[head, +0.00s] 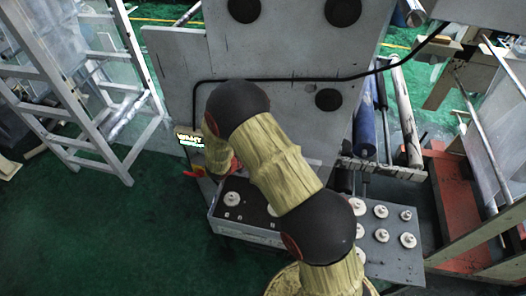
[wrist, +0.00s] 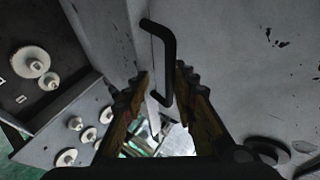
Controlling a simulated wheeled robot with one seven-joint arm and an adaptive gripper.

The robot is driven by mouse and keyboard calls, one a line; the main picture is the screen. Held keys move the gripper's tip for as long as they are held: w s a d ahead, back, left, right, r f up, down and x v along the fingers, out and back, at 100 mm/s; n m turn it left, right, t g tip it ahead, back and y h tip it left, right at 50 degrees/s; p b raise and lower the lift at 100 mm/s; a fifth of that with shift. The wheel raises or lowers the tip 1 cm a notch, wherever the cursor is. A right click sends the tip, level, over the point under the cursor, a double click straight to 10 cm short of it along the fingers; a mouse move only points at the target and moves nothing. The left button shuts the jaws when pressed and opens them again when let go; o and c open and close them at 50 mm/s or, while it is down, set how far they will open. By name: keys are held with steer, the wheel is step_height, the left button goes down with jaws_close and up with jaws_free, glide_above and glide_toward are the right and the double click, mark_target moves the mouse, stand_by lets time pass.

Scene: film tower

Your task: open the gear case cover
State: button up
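A black bar handle (wrist: 168,60) stands out from a grey panel in the wrist view. I take this panel to be the gear case cover (wrist: 225,45), but its outline is not fully in view. My gripper (wrist: 160,85) is open, with its two jagged yellow-brown fingers apart. The handle's lower part appears between the fingertips; I cannot tell whether it touches either finger. White round gears (wrist: 30,62) sit on dark and grey plates at the left of the wrist view. In the head view my arm hides the gripper and the handle.
A large grey panel (head: 175,65) with black discs stands behind my arm in the head view. A grey plate with several white gears (head: 380,236) lies at right. A ladder frame (head: 75,100) stands at left, rollers (head: 364,125) at right. Green floor at lower left is clear.

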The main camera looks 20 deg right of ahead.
steer(key=v, duration=1.2)
steer(key=shift+w+d, duration=0.1)
steer(key=shift+c, duration=0.3)
